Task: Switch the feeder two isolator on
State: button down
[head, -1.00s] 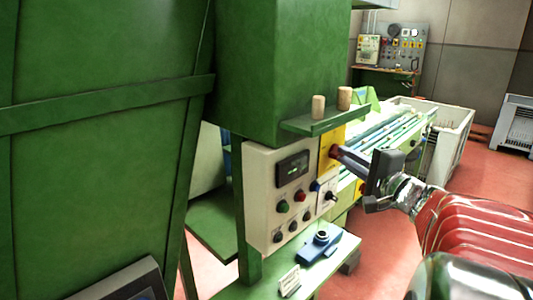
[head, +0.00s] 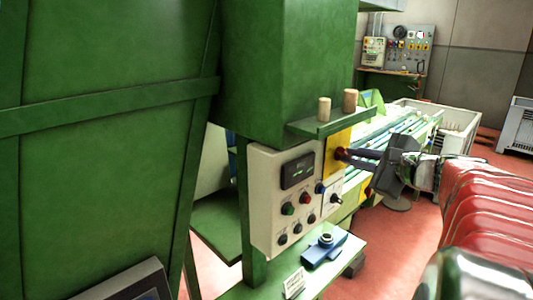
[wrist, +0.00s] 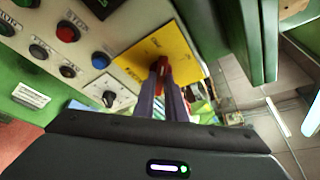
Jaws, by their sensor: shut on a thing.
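A yellow isolator plate (head: 331,167) is on the right end of the control panel. It also shows in the wrist view (wrist: 186,48), with lettering too small to read. A red handle (wrist: 165,70) stands at its middle; in the head view only a little red shows at the fingertips. My gripper (head: 344,155) reaches in from the right and is shut on the red handle. In the wrist view its two dark fingers (wrist: 165,85) lie on either side of the handle and hide part of it.
The beige panel (head: 263,200) carries a dark display (head: 297,171), several coloured buttons and a small black switch (head: 335,199). Above the plate, a green shelf (head: 330,124) holds two corks. Below, a blue tool (head: 323,250) lies on a green ledge.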

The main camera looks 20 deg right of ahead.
jog(key=m+y, duration=0.1)
jog(key=m, duration=0.1)
jog(key=m+g+y, duration=0.1)
jog(key=m, duration=0.1)
jog(key=m+g+y, duration=0.1)
jog(key=m+y, duration=0.1)
jog(key=shift+w+d+m, duration=0.1)
jog(key=shift+d+m, duration=0.2)
jog(key=shift+d, duration=0.05)
dwell(0.5)
jog(key=c, duration=1.8)
grip_release()
jog(key=shift+r, duration=0.15)
jog(key=v, duration=1.3)
jog(key=shift+s+d+r, duration=0.2)
jog(key=shift+s+r, duration=0.05)
jog(key=shift+s, duration=0.05)
